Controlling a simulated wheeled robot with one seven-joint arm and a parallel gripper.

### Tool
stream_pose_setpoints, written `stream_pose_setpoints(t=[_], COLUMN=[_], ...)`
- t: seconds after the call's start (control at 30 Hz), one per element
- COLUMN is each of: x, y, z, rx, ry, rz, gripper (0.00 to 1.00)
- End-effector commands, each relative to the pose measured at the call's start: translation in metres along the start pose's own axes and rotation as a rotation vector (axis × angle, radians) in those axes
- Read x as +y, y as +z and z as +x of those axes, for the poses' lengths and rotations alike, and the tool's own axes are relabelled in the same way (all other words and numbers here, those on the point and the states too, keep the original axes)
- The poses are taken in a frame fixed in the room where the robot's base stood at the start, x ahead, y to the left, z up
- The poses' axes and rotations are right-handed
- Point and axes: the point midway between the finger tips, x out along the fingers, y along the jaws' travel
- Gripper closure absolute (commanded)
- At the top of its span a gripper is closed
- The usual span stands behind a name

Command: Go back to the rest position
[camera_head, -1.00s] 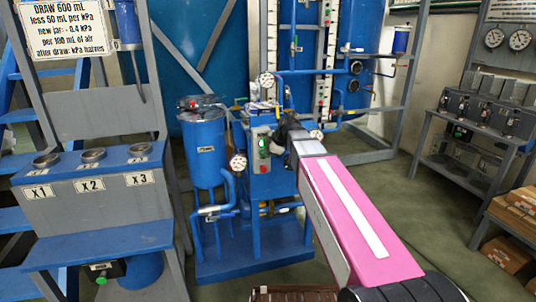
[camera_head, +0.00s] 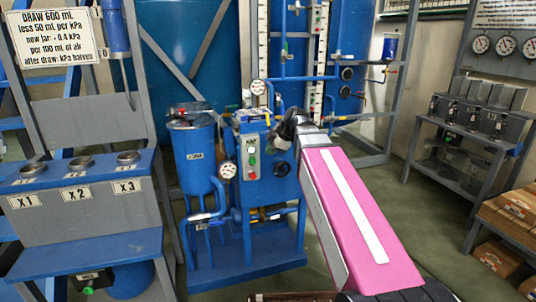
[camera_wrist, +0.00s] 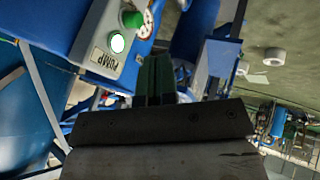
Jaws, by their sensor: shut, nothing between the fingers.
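My gripper (camera_head: 290,128) is at the far end of my pink arm in the head view, in front of the blue pump unit. It looks dark and small there. In the wrist view my gripper (camera_wrist: 155,80) has its fingers together with nothing held. The grey pump control box (camera_head: 252,160) with a green and a red button stands just left of my gripper in the head view.
A blue stand (camera_head: 80,205) with cups marked X1, X2 and X3 is at the left. A blue tank (camera_head: 195,155) stands beside the pump. A grey bench (camera_head: 470,135) with several dark units and a shelf of boxes (camera_head: 515,212) are at the right. Green floor is free between.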

Motion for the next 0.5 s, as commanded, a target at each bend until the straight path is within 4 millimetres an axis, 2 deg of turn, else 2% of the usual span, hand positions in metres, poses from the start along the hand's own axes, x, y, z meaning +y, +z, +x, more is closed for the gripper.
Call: stream_pose_setpoints(t=[0.37, 0.5], x=[-0.001, -0.011], y=[0.001, 0.014], z=[-0.001, 0.009], rx=[-0.001, -0.025], ry=[-0.001, -0.017], rz=[0.004, 0.079], gripper=[1.0, 1.0])
